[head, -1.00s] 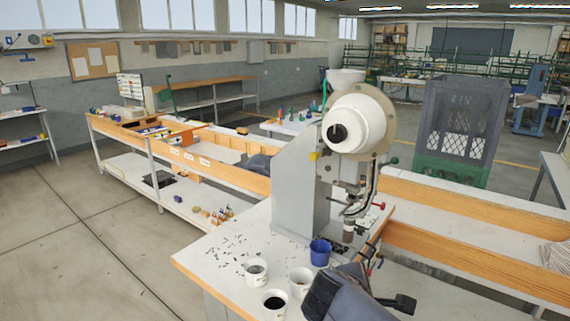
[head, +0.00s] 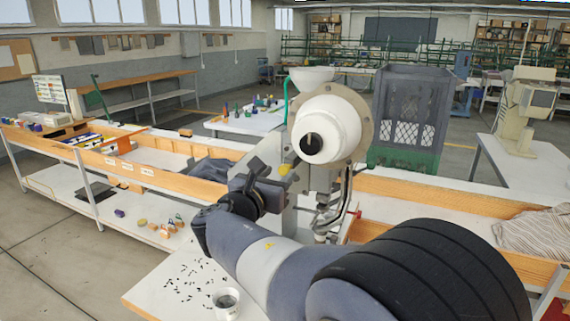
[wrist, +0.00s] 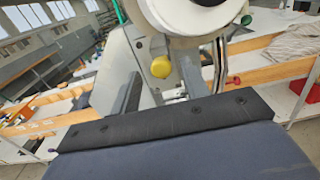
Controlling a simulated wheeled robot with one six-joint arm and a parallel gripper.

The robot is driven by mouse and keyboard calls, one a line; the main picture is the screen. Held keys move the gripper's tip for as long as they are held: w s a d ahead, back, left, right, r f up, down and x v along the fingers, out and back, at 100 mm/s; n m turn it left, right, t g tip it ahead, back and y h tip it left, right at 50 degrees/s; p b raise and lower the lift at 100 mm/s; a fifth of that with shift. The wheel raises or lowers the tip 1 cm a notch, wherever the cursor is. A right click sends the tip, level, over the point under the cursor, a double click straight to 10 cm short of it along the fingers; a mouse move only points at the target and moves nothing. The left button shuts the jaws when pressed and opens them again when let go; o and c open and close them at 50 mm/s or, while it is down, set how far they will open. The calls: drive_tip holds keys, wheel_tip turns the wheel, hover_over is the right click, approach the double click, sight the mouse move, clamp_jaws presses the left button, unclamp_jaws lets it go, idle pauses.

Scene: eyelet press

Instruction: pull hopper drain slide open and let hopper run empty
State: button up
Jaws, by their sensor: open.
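The eyelet press (head: 328,128) has a white bowl-shaped hopper (head: 311,78) on top; its contents cannot be seen. A yellow knob (head: 284,170) sticks out at the press's left side, below the large round white housing. Whether it belongs to the drain slide I cannot tell. The knob also shows in the wrist view (wrist: 160,67), between the two grey fingers and beyond them. My gripper (head: 271,182) is open and empty, close to the knob and apparently not touching it. My arm hides the press's lower front.
A white cup (head: 227,302) with dark contents stands on the press table (head: 165,292), among scattered small dark pieces. Wood-edged benches run left and right. A striped cloth (head: 535,232) lies at right.

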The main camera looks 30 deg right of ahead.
sight(282, 170)
drive_tip(key=shift+p+x, duration=0.45)
drive_tip(key=shift+x, duration=2.35)
drive_tip(key=shift+c, duration=0.4)
clamp_jaws()
